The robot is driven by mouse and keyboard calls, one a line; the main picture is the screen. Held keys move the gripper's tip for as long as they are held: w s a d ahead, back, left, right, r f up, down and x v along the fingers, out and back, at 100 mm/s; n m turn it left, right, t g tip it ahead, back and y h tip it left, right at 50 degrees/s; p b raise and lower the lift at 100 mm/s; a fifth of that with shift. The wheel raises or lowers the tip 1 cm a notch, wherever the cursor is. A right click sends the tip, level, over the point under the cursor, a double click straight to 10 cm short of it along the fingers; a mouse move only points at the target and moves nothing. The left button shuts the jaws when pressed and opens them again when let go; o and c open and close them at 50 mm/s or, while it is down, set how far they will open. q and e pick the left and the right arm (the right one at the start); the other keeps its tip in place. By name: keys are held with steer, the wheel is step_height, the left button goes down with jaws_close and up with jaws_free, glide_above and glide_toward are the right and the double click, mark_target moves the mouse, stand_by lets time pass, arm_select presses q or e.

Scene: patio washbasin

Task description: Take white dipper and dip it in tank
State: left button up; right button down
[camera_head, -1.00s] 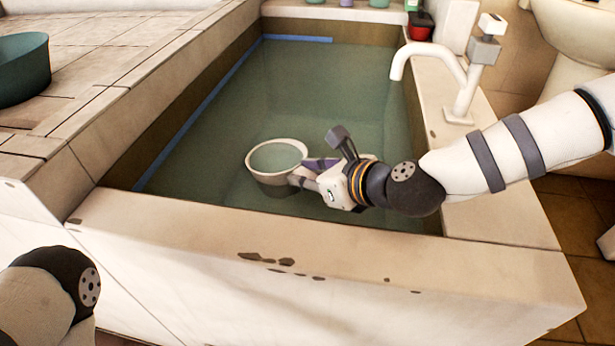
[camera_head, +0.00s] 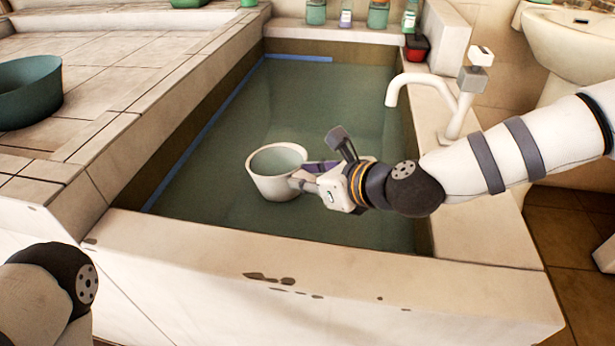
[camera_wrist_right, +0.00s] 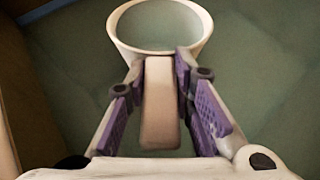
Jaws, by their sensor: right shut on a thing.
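The white dipper (camera_head: 268,184) is a round cup with a short handle, over the middle of the tank (camera_head: 490,238). Its whole outer wall shows white and its mouth faces up; the inside looks the same green as the tank water, so I cannot tell how full it is. My right gripper (camera_head: 302,178) is shut on the dipper's handle. In the right wrist view the handle (camera_wrist_right: 160,105) lies between the purple finger pads, with the cup rim (camera_wrist_right: 203,45) beyond. Only a link of my left arm shows at the lower left; its gripper is out of view.
A white faucet (camera_head: 424,82) stands on the tank's right ledge. Bottles (camera_head: 378,14) and a red container (camera_head: 416,48) stand at the back. A green basin (camera_head: 30,92) sits on the tiled ledge at left. A white washbasin (camera_head: 575,45) is at the back right.

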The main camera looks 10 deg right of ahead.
steer(key=shift+r, duration=0.1)
arm_select(q)
steer(key=w+r+t+p, duration=0.3)
steer(key=w+r+p, duration=0.5)
steer(key=r+p, duration=0.1)
steer(key=shift+r+p, duration=0.3)
steer(key=shift+r, duration=0.25)
arm_select(e)
step_height(320, 180, up, 22)
steer(key=t+y, duration=0.1)
steer(key=shift+r+t, duration=0.2)
steer(key=shift+t, duration=0.1)
